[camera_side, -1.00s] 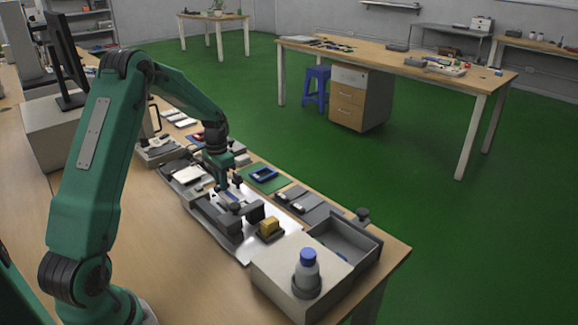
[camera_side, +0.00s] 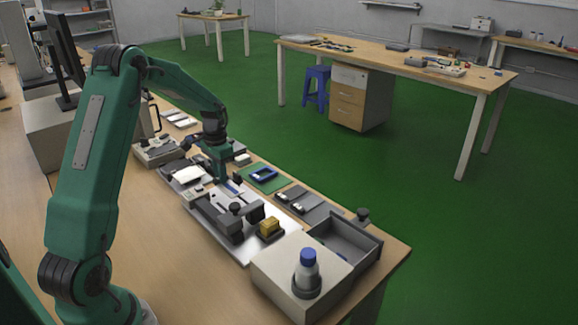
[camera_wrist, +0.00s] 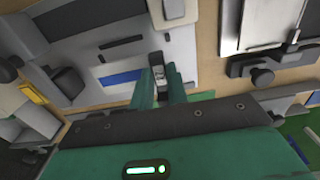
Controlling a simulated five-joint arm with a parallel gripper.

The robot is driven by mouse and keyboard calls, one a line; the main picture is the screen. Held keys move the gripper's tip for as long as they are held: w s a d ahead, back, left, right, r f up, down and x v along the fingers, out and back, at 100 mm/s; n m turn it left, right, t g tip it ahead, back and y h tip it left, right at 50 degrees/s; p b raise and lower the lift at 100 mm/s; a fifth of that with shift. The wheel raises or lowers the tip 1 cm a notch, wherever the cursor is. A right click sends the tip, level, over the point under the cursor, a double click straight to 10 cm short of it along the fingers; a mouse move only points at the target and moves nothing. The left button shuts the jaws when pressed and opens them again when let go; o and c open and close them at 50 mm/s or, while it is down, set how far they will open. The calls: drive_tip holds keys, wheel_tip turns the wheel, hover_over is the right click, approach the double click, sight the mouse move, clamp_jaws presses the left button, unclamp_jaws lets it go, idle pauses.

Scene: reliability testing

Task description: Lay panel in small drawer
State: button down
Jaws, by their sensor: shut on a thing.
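My gripper (camera_side: 224,182) points down over the back part of the white work plate (camera_side: 262,235). In the wrist view its two green fingers (camera_wrist: 160,88) are shut on a small dark grey piece with a lighter patch, likely the panel (camera_wrist: 158,74). Its full shape is hidden between the fingers. The small drawer (camera_side: 340,240) is grey, open at the top and pulled out of a white box (camera_side: 290,270) at the front right, well apart from my gripper. A small blue bit shows inside it.
A dark clamp fixture (camera_side: 222,220) and a yellow block (camera_side: 269,226) stand between my gripper and the drawer. A green mat with a blue frame (camera_side: 264,175) lies to the right.

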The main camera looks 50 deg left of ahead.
wheel_tip(320, 180, up, 10)
drive_tip(key=w+d, duration=0.3)
drive_tip(key=d, duration=0.9)
drive_tip(key=w+d, duration=0.4)
drive_tip(key=d, duration=0.8)
drive_tip(key=w+d, duration=0.3)
drive_tip(key=d, duration=0.9)
wheel_tip(320, 180, down, 5)
drive_tip(key=shift+d+f, duration=0.15)
drive_tip(key=shift+f, duration=0.15)
drive_tip(key=shift+f, duration=2.05)
drive_tip(key=shift+f, duration=1.5)
